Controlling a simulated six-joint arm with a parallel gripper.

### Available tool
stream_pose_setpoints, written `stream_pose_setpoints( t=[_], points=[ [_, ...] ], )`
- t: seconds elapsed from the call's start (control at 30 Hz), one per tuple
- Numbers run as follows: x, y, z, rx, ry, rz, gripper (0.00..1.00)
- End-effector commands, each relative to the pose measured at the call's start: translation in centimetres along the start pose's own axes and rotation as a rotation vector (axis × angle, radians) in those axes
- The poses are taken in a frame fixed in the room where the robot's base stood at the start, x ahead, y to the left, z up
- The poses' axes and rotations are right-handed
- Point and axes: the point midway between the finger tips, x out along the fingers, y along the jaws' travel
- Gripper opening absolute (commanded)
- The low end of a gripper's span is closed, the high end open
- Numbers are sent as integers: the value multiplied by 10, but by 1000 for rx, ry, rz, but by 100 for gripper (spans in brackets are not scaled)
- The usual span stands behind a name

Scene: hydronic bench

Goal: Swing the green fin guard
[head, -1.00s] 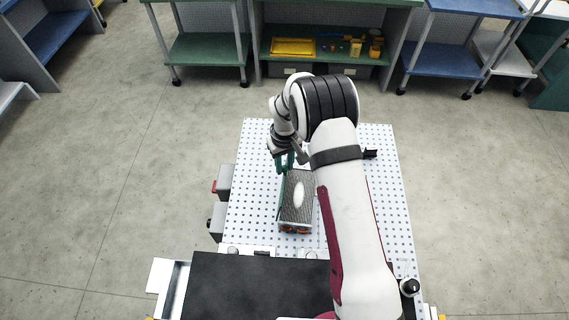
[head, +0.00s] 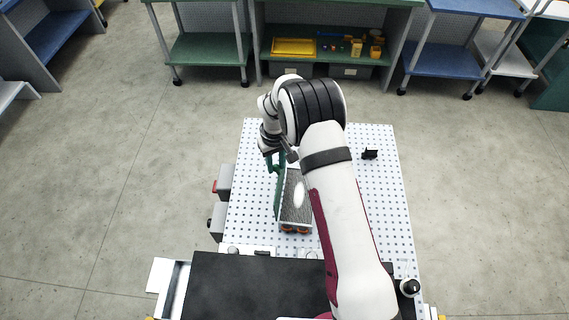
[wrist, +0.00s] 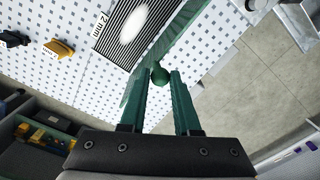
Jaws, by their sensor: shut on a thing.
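The green fin guard (head: 278,196) stands along the left side of the grey finned block (head: 297,196) on the perforated bench top. It also shows in the wrist view (wrist: 191,42) as a dark green panel beside the finned face (wrist: 125,30) marked "2 mm". My gripper (head: 273,167) is at the guard's far end. In the wrist view my two green fingers (wrist: 160,82) are closed around the guard's round green knob (wrist: 160,74). My arm covers part of the bench right of the block.
The white perforated bench top (head: 370,200) is mostly clear. A small black fitting (head: 370,154) stands at its right. Two grey boxes (head: 218,222) are at the left edge, and a black panel (head: 240,285) lies at the near edge. Shelves stand beyond open floor.

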Motion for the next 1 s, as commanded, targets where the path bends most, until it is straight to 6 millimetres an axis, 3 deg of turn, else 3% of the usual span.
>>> stream_pose_setpoints(
  t=[0.1, 0.23, 0.6, 0.63, 0.77, 1.0],
  points=[
    [5, -23, -16, -4, 3, 0, 0],
    [11, -39, -26, -2, 2, -1, 0],
    [13, -44, -30, -1, 3, -1, 0],
    [13, -44, -30, -1, 3, -1, 34],
    [13, -44, -29, 0, 3, -1, 57],
    [13, -44, -29, 0, 2, -1, 60]
  ],
)
